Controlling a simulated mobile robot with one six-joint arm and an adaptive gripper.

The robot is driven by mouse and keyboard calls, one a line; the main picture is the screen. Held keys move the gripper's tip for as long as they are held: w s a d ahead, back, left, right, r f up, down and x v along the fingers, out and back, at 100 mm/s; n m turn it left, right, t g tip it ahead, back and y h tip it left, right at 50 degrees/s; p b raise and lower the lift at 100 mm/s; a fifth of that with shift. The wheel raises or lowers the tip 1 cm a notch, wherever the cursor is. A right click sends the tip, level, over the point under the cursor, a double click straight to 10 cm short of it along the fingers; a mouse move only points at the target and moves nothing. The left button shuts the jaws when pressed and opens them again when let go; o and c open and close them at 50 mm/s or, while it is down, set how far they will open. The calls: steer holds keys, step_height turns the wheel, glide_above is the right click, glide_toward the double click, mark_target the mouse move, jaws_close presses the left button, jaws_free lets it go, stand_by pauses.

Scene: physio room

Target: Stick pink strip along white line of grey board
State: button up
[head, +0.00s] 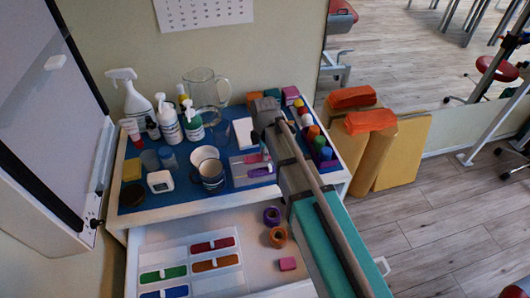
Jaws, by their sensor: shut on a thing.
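The grey board (239,179) lies on the blue top of the cabinet, left of my arm. A purple strip (261,171) lies on it. The pink strip (254,158) shows as a small bright patch over the board's upper part. My gripper (266,151) is over the board's right upper part, shut on the pink strip. The fingers are small and partly hidden by my arm. I cannot tell whether the strip touches the board. The white line is too small to make out clearly.
Cups (211,174), bottles (168,119) and a glass jug (206,90) stand left of the board.

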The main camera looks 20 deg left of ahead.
stand_by(0.4)
steer(key=o, duration=0.8)
steer(key=o, duration=0.4)
steer(key=shift+r+p, duration=3.5)
steer(key=shift+p, duration=0.05)
steer(key=shift+d, duration=0.1)
